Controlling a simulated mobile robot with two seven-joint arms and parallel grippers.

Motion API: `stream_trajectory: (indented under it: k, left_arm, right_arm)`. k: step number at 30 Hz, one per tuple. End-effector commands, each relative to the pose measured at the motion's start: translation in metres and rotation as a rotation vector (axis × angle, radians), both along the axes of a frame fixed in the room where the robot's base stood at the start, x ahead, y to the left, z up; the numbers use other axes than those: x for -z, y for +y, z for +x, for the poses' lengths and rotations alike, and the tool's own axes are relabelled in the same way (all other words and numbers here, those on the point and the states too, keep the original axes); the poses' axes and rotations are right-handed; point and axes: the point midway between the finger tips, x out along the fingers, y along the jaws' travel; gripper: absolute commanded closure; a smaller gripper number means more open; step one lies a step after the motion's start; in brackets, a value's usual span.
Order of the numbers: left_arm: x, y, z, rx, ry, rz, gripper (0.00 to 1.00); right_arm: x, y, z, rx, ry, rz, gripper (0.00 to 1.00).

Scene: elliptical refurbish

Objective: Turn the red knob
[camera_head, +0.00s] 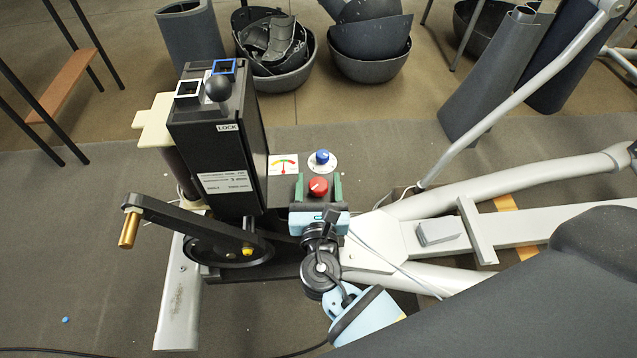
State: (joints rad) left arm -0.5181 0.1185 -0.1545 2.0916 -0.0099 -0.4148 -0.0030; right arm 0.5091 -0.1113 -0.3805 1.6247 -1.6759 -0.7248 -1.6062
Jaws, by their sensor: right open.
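The red knob (318,188) is a small round dial with a white mark on top. It is just in front of the blue knob, low on the right side of the black machine. My right gripper (318,183) has its dark green fingers open, one on each side of the red knob. Small gaps seem to show between the knob and the fingers, but I cannot tell for sure whether they touch. The red knob's base is hidden by the gripper. My left gripper is not in view.
A blue knob (322,157) on a white disc is close behind my right fingers. A coloured gauge label (283,165) lies to its left. The black machine box (218,150) stands upright to the left, above a crank arm (185,218). Grey frame tubes (500,188) run off right.

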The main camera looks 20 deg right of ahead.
Motion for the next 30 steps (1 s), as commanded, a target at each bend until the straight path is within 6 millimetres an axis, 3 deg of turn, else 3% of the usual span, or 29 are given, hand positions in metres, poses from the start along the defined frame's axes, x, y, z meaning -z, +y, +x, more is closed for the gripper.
stream_trajectory:
  k: [5,18,30]
  left_arm:
    - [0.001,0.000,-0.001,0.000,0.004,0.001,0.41]
    - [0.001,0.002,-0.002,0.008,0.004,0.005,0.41]
    - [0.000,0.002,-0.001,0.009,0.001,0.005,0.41]
  right_arm:
    - [0.001,0.002,-0.006,-0.001,0.001,0.000,0.42]
    - [0.001,0.024,-0.065,-0.001,0.002,-0.002,0.42]
    - [0.000,0.027,-0.073,0.000,0.000,0.000,0.42]
